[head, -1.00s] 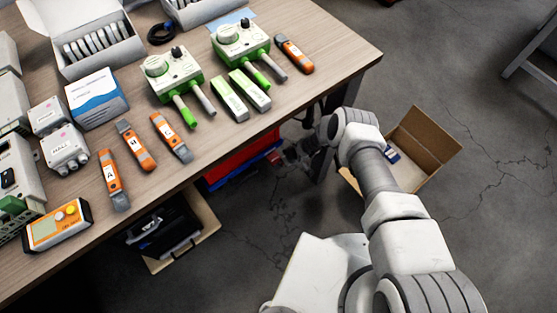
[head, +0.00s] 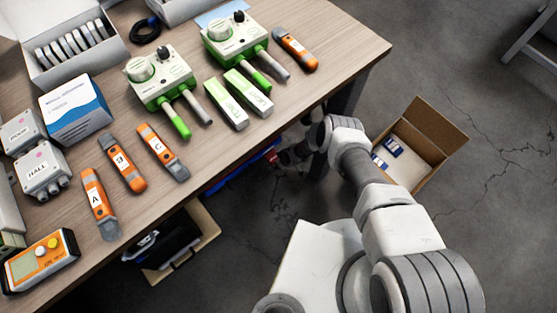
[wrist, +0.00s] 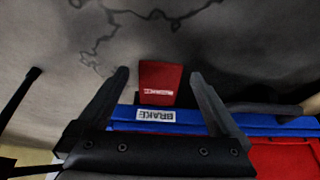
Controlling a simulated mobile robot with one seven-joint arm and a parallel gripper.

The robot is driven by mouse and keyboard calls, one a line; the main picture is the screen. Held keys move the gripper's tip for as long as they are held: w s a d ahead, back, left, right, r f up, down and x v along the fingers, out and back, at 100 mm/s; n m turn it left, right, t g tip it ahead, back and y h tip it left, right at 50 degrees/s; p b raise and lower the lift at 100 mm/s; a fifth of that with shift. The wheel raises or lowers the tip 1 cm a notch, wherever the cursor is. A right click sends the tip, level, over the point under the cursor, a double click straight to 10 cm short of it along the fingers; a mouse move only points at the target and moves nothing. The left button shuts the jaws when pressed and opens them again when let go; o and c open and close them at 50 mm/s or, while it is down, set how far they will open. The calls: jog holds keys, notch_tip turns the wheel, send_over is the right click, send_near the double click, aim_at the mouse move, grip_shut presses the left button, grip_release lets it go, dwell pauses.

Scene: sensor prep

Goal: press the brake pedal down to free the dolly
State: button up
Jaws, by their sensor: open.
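The red brake pedal (wrist: 160,83) stands out from the blue dolly frame (wrist: 245,121) in the wrist view. A white label reading BRAKE (wrist: 155,115) is on the frame just below the pedal in the picture. My gripper (wrist: 160,75) is open and empty, with one finger on each side of the pedal in this view. I cannot tell the distance between the fingers and the pedal, or whether they touch. In the head view a blue edge of the dolly (head: 243,170) shows under the table, and my gripper end is dark and hard to make out there.
A red crate (wrist: 285,156) sits on the dolly. The wooden table (head: 330,60) above carries sensors, tools and boxes. An open carton (head: 418,165) stands on the floor right of my arm. A box with dark contents (head: 165,250) is under the table at left.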

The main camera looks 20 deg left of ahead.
grip_shut()
dwell(0.6)
